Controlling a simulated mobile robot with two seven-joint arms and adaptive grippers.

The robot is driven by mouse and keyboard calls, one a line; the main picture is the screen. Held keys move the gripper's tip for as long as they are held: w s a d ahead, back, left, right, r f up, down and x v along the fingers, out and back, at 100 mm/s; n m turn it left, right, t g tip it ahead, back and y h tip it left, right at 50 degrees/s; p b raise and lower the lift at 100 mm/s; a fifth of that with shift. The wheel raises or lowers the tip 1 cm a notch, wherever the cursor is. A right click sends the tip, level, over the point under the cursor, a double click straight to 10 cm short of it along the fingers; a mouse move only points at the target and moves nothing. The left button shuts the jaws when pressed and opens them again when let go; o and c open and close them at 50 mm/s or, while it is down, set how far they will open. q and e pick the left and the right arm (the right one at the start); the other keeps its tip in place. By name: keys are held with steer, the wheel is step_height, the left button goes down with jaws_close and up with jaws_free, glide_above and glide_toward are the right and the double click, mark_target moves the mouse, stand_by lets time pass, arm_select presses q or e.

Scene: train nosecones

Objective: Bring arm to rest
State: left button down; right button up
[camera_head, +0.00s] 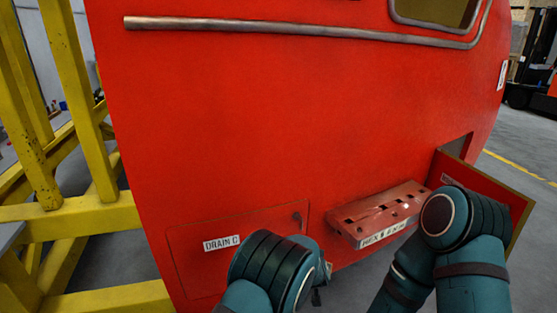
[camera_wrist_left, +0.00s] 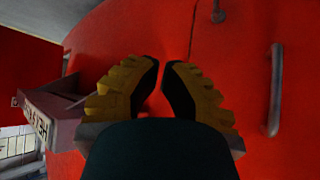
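My left arm (camera_head: 268,268) comes in at the bottom middle of the head view, in front of the red nosecone (camera_head: 250,120). In the left wrist view my left gripper (camera_wrist_left: 160,68) has yellow ridged fingers with dark pads. A narrow gap shows red surface between them, and nothing is held. My right arm (camera_head: 455,235) is bent at the lower right, in front of the open hatch door (camera_head: 515,205). Its gripper is hidden.
A red holed tray (camera_head: 380,213) with a "HEX" label juts from the nosecone between my arms; it also shows in the left wrist view (camera_wrist_left: 45,120). A closed "DRAIN C" panel (camera_head: 222,244) is left of it. A grey handle (camera_wrist_left: 275,90) is close by. Yellow framework (camera_head: 95,215) stands left.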

arm_select(q)
steer(key=s+a+f+n+g, duration=0.1)
steer(key=s+a+f, duration=0.2)
steer(key=a, duration=0.3)
steer(key=s+a+f+n+g+y, duration=0.1)
steer(key=s+a+f, duration=0.15)
steer(key=a, duration=0.35)
steer(key=s+a+f+n+g, duration=0.1)
steer(key=s+a+f, duration=0.1)
steer(key=s+a, duration=0.3)
steer(key=s+a+g, duration=0.1)
steer(key=s+a, duration=0.2)
steer(key=s, duration=0.4)
steer(key=s+a+r+n+g+h, duration=0.1)
steer(key=s+a, duration=0.2)
steer(key=s, duration=0.4)
steer(key=s+a+n+g+h, duration=0.1)
steer(key=s+a+g, duration=0.1)
steer(key=s+a, duration=0.2)
steer(key=s, duration=0.3)
steer(key=shift+s+r, duration=0.15)
steer(key=shift+s, duration=0.2)
